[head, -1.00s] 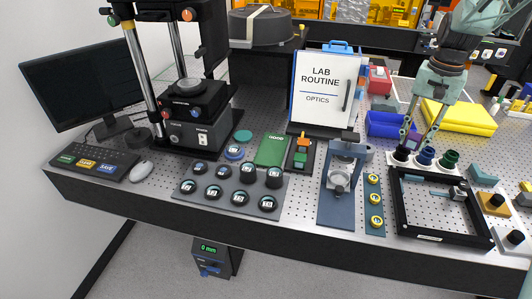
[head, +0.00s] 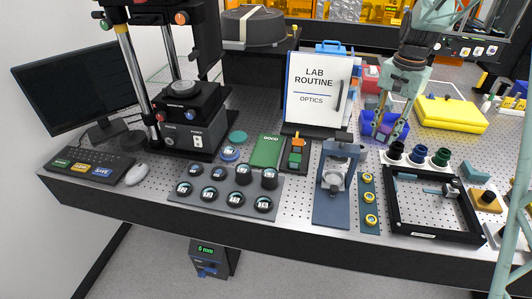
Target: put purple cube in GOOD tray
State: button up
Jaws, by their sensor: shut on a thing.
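The GOOD tray (head: 267,151) is a flat green tray lying on the bench left of the middle, beside the round pucks. My gripper (head: 386,134) is at the blue open bin (head: 367,117) on the right side of the bench, its fingers pointing down in front of the bin. It is shut on a small purple cube (head: 386,129), which is partly hidden between the fingers and hard to make out. The cube is well to the right of the GOOD tray and apart from it.
The LAB ROUTINE board (head: 318,88) stands between the bin and the tray. A clamp fixture (head: 334,183) and an orange-and-green block holder (head: 296,153) are in front of it. Bottles (head: 418,154) and a black frame (head: 432,236) are near the gripper. Several pucks sit on a grey rack (head: 224,207).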

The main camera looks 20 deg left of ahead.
jog(key=a+f+m+p, duration=0.1)
jog(key=a+m+p, duration=0.3)
jog(key=a, duration=1.4)
jog(key=m+p, duration=0.2)
jog(key=m, duration=0.5)
send_over(266, 154)
notch_tip(266, 154, down, 2)
jog(key=f, duration=0.1)
jog(key=shift+w+a+r, duration=0.1)
jog(key=shift+w+r, duration=0.05)
jog(key=shift+r, duration=0.1)
jog(key=shift+f, duration=0.1)
jog(key=shift+f, duration=3.05)
jog(key=shift+f, duration=1.8)
jog(key=shift+f+b, duration=0.2)
jog(key=shift+b, duration=0.1)
